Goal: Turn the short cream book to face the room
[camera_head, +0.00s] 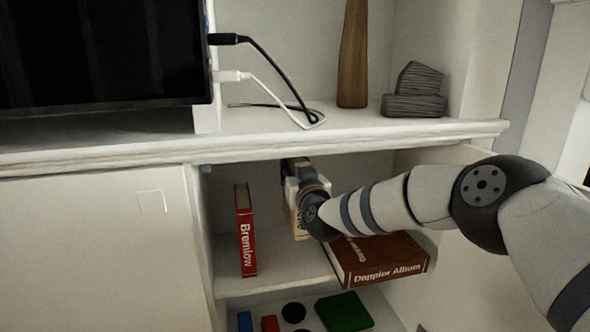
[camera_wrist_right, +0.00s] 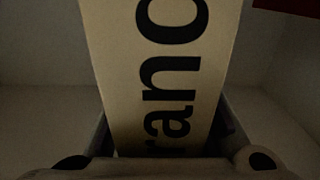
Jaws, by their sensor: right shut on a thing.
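The cream book (camera_head: 298,222) stands upright on the cabinet's middle shelf, mostly hidden behind my right gripper in the head view. In the right wrist view the cream book (camera_wrist_right: 165,75) fills the middle, its dark lettering running along the spine. My right gripper (camera_head: 303,183) is at the book, reaching in from the right. In the right wrist view my right gripper (camera_wrist_right: 163,150) has a finger on each side of the book and is shut on it. My left gripper is not in view.
A red Bremlow book (camera_head: 246,235) stands to the left. A brown Dappior Album (camera_head: 380,260) lies flat to the right, below my arm. The shelf board (camera_head: 285,268) is bare between them. A green item (camera_head: 344,311) lies on the shelf below. The counter edge (camera_head: 330,143) runs overhead.

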